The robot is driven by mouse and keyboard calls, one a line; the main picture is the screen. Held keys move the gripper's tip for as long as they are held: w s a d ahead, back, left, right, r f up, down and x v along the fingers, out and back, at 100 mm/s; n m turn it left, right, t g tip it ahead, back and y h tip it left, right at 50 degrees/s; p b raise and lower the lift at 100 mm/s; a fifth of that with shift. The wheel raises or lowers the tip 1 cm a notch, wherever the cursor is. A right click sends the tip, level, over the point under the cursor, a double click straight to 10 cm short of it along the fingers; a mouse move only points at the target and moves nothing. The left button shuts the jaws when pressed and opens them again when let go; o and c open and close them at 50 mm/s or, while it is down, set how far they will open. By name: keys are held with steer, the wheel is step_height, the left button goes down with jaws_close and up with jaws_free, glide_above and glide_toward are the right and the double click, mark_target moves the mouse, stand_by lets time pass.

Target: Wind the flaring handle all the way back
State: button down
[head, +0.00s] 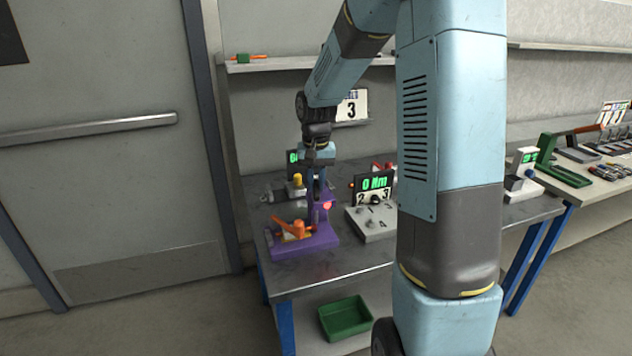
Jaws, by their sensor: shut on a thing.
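A purple flaring tool (304,240) stands on the near left part of the metal bench. It has a flat purple base and an upright purple post at its right side. An orange lever (292,230) lies low across the left of the base. My gripper (317,192) points down at the top of the post. It is shut on the flaring handle there, and the fingers and small size hide most of the handle. How far the handle is wound cannot be seen. A small red light glows on the post, right of the fingers.
A grey panel (373,222) with numbered positions and a display reading "0 Nm" (375,184) stands right of the tool. A yellow-topped fixture (297,184) stands behind it. A green bin (345,318) sits below the bench. My arm hides the bench's middle right.

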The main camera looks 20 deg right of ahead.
steer(key=shift+n, duration=0.3)
steer(key=n, duration=0.4)
steer(key=shift+n, duration=0.3)
steer(key=n, duration=0.4)
steer(key=shift+n, duration=0.3)
steer(key=n, duration=0.4)
steer(key=shift+n, duration=2.4)
steer(key=c, duration=1)
jaws_free()
steer(key=shift+c, duration=0.2)
steer(key=shift+r, duration=0.1)
